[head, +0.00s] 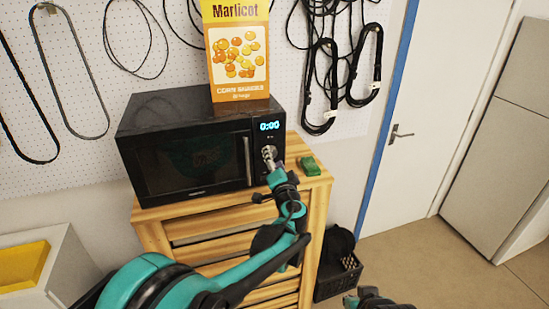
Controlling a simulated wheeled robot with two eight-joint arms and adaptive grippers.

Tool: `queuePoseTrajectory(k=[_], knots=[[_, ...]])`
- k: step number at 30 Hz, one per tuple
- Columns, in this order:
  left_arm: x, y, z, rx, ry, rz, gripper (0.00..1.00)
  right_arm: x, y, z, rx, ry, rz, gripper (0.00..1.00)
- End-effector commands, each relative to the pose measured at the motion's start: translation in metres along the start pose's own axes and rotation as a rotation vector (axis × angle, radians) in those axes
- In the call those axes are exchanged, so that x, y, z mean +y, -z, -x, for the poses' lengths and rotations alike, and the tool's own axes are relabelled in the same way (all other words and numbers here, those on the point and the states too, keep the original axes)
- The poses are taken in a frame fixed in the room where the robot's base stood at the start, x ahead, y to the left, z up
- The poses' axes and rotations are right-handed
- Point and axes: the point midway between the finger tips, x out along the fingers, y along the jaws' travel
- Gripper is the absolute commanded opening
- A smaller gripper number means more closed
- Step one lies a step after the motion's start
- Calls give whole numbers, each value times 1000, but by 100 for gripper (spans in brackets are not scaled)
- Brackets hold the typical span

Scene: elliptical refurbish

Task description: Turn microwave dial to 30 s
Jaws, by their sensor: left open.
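The black microwave (190,145) stands on a wooden slatted cabinet. Its display (269,126) reads 0:00 in blue. The silver dial (268,152) is below the display on the right-hand panel. My left gripper (271,165) is open, with its tips right at the dial, and it partly covers the lower panel. I cannot tell whether the fingers touch the dial. Part of my right arm's end (372,299) shows at the bottom edge, cut off, and its jaws cannot be made out.
A yellow and orange Marlicot box (237,50) stands on the microwave. A green block (309,166) lies on the wooden cabinet (319,190), right of the gripper. A black basket (338,275) is on the floor. Cables hang on the pegboard. The floor to the right is clear.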

Motion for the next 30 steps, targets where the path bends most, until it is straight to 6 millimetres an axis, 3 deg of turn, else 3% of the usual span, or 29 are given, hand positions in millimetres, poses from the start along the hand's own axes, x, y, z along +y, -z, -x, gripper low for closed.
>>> queuePoseTrajectory(k=[4, 12, 14, 18, 30], knots=[[0, -1, -12, -1, 0, 0, 55, 0, 0, 0, 0, 0, 0, 0], [0, 0, -14, -1, 0, 0, 55, 0, 0, 0, 0, 0, 0, 0], [0, 0, -14, -1, 0, 0, 42, 0, 0, 0, 0, 0, 0, 0], [0, 0, -14, -1, 0, 0, 5, 0, 0, 0, 0, 0, 0, 0], [0, 0, -13, -5, -7, -60, 5, 0, 0, -1, 0, 0, 0, 0]])
